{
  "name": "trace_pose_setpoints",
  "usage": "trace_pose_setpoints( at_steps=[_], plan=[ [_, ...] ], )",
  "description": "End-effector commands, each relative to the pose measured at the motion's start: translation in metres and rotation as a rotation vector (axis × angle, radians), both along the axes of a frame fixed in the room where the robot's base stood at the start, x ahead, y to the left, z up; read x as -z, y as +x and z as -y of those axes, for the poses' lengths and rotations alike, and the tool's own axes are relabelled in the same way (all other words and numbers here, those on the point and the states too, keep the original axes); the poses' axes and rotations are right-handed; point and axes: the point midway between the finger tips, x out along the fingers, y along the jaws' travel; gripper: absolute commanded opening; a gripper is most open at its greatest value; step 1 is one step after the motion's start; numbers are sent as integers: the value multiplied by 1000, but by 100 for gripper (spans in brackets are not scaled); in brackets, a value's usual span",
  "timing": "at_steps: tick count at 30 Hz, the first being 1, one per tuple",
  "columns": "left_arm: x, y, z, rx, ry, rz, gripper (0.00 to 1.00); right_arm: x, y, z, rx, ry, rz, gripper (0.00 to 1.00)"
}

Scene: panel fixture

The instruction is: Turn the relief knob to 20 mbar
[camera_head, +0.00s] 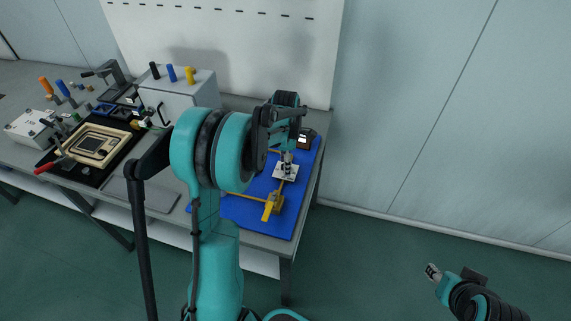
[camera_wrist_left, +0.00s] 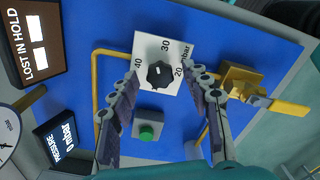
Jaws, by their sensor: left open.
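The relief knob (camera_wrist_left: 160,75) is black and lobed, on a white dial plate (camera_wrist_left: 144,42) marked 20, 30 and 40 mbar. A small pale mark shows on the knob; I cannot tell its exact setting. My left gripper (camera_wrist_left: 167,88) is open, one finger on each side of the knob in the wrist view; contact is not clear. In the head view my left gripper (camera_head: 288,156) is above the white plate (camera_head: 290,174), mostly hiding the knob. My right gripper (camera_head: 433,271) is far off at the lower right, its jaws too small to judge.
The blue board (camera_wrist_left: 222,30) carries yellow piping (camera_wrist_left: 97,70), a brass valve with a yellow handle (camera_wrist_left: 288,107) and a green button (camera_wrist_left: 146,133). A pressure display (camera_wrist_left: 62,140) reads 0 mbar. A grey box (camera_head: 180,95) and a cream fixture (camera_head: 95,143) stand left on the bench.

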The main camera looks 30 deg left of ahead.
Motion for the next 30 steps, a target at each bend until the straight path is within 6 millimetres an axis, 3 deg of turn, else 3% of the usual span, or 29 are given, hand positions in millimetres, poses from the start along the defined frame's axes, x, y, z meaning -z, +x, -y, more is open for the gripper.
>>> trace_pose_setpoints(
  at_steps=[5, 9, 11, 22, 30],
  plan=[
    [0, 0, 0, 0, 0, 0, 48, -1, 0, 0, 0, 0, 0, 40],
    [-1, 0, 0, 0, 0, 0, 11, -1, 0, 0, 0, 0, 0, 40],
    [-1, 0, 0, 0, 0, 0, 0, -1, 0, 0, 0, 0, 0, 40],
    [-1, 0, 0, 39, 0, 0, 0, -1, 0, 0, 0, 0, 0, 40],
    [-1, 0, 0, 201, 0, 0, 0, -5, 0, 0, 0, 0, 0, 40]
  ],
)
